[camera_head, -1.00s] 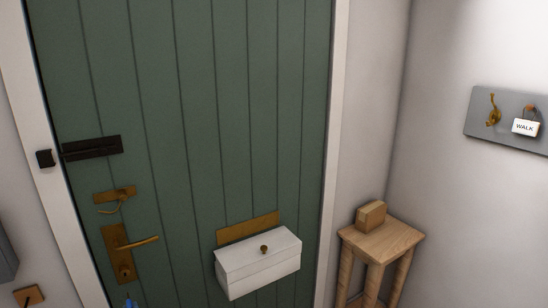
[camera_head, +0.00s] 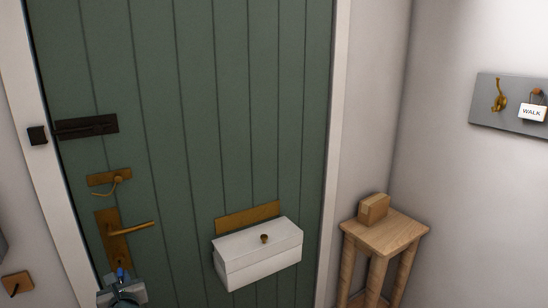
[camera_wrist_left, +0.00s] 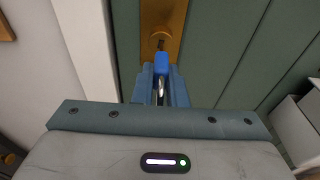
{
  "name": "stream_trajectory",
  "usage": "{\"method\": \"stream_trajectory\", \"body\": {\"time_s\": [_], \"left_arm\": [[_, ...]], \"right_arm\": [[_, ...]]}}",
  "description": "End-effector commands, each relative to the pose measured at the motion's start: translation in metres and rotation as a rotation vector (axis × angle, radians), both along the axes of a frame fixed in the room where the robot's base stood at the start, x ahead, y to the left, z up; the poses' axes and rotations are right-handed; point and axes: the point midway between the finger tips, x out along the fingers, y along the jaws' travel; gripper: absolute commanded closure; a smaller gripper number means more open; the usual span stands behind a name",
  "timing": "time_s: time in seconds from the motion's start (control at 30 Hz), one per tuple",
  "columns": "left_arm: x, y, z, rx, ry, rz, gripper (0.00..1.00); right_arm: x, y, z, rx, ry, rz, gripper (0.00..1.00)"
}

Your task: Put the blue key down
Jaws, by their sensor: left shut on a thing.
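The blue key (camera_wrist_left: 161,64) is between the fingers of my left gripper (camera_wrist_left: 161,84), which is shut on it. In the left wrist view the key points at the keyhole in the brass lock plate (camera_wrist_left: 176,20); whether it touches the keyhole I cannot tell. In the head view the left gripper (camera_head: 122,286) is at the bottom left, with the blue key (camera_head: 120,272) at its tip, just below the brass handle plate (camera_head: 112,240). My right gripper is not in view.
The green door (camera_head: 200,120) fills the middle. A white box (camera_head: 258,254) is mounted on it. A wooden stool (camera_head: 385,236) with a small brown box (camera_head: 373,208) stands to the right. A grey hook board (camera_head: 484,106) with a WALK tag hangs on the right wall.

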Motion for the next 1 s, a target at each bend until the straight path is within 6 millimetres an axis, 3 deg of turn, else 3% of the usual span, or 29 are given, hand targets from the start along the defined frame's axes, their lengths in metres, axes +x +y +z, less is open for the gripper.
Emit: {"method": "stream_trajectory", "body": {"time_s": [0.2, 0.4, 1.0], "left_arm": [[-0.034, -0.021, 0.004, -0.003, 0.001, 0.000, 1.00], [-0.054, -0.033, 0.009, -0.001, 0.000, 0.000, 1.00], [-0.062, -0.037, 0.007, -0.001, 0.002, 0.003, 1.00]], "right_arm": [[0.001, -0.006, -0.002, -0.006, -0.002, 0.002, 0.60], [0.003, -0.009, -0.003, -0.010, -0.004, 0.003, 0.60], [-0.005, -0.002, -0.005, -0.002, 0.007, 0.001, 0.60]]}}
